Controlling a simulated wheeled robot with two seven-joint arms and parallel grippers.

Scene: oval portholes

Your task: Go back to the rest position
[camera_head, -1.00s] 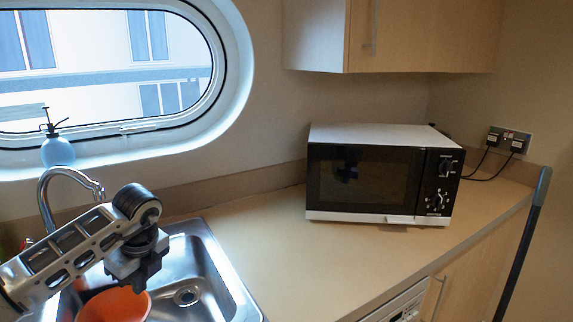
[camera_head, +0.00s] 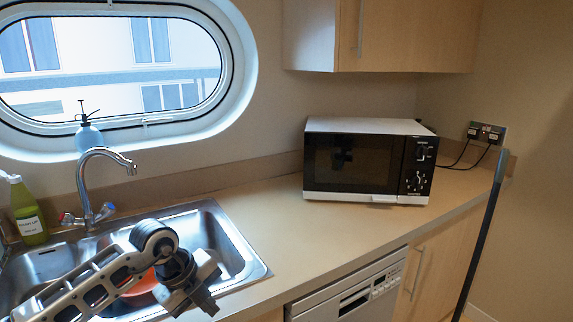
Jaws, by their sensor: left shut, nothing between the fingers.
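My left gripper (camera_head: 201,297) comes in from the lower left on my grey arm. It hangs over the front right part of the metal sink (camera_head: 232,246), pointing down. Its fingers look closed, and nothing shows between them. An orange bowl (camera_head: 143,291) in the sink is partly hidden behind my left arm. My right gripper is out of view.
A microwave (camera_head: 352,160) stands on the counter (camera_head: 262,212) to the right. The faucet (camera_head: 82,183), a green bottle (camera_head: 28,212) and a blue spray bottle (camera_head: 89,138) are behind my arm. A dark pole (camera_head: 483,232) leans at right.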

